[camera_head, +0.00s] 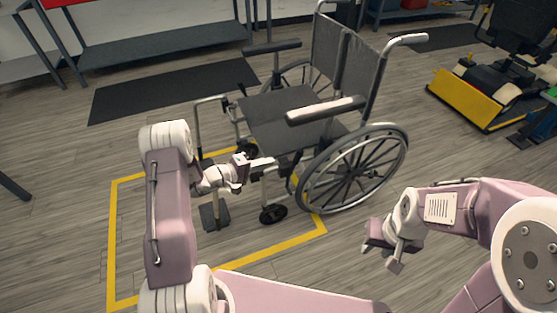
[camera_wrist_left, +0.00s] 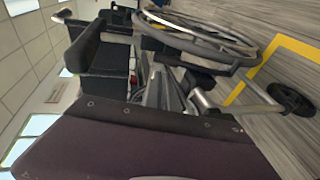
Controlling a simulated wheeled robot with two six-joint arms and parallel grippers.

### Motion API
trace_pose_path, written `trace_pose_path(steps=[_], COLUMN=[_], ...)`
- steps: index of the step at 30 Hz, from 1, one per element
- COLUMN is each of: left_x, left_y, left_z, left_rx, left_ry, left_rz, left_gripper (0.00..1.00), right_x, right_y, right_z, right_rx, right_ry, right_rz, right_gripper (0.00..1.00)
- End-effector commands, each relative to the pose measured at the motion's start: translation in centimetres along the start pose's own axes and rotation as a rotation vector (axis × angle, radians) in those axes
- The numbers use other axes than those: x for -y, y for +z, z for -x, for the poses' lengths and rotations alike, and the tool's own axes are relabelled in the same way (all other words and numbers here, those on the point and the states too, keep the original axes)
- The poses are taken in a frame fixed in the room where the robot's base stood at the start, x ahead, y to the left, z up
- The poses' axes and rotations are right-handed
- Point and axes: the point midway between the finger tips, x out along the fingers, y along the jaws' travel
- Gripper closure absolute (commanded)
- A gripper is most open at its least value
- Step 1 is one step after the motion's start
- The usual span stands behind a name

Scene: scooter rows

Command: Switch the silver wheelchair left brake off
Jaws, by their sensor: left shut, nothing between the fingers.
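The silver wheelchair (camera_head: 275,118) stands facing left-front, with a black seat, black armrests and a large spoked wheel (camera_head: 355,175) on its near side. My left gripper (camera_head: 268,163) is shut and empty, in front of that wheel, below the front of the seat. It overlaps the frame there; I cannot tell whether it touches. The left brake lever is not clearly distinguishable in either view. The left wrist view shows the same wheel (camera_wrist_left: 205,38) and armrest (camera_wrist_left: 84,45) from close by, turned sideways. My right gripper (camera_head: 383,250) is open and empty, right of the wheelchair.
Yellow floor tape (camera_head: 113,230) outlines an area around the wheelchair's front. A front caster (camera_head: 273,213) and a footplate (camera_head: 214,215) sit low near my left arm. A shelf (camera_head: 160,45) stands behind; a yellow-fronted scooter (camera_head: 475,100) stands at right. Floor between scooter and wheelchair is clear.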

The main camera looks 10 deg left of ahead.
Motion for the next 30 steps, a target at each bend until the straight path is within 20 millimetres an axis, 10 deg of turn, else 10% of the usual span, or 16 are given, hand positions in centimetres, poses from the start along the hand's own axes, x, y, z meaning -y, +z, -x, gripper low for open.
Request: trace_pose_path(steps=[7,25,30], left_x=[-0.4,-0.4,-9.0], left_y=[0.0,0.4,3.0], left_z=[3.1,3.0,0.1], left_rx=[-0.001,0.011,0.117], left_ry=[0.001,0.001,0.058], left_rz=[0.000,-0.004,-0.192], left_gripper=[1.00,1.00,1.00], right_x=[0.0,0.0,0.0], right_y=[-0.1,-0.1,-0.1], right_z=[0.9,0.9,0.9], right_rx=[0.000,0.000,0.000], right_ry=[0.000,0.000,0.000], right_rz=[0.000,0.000,0.000], right_gripper=[0.64,0.64,0.64])
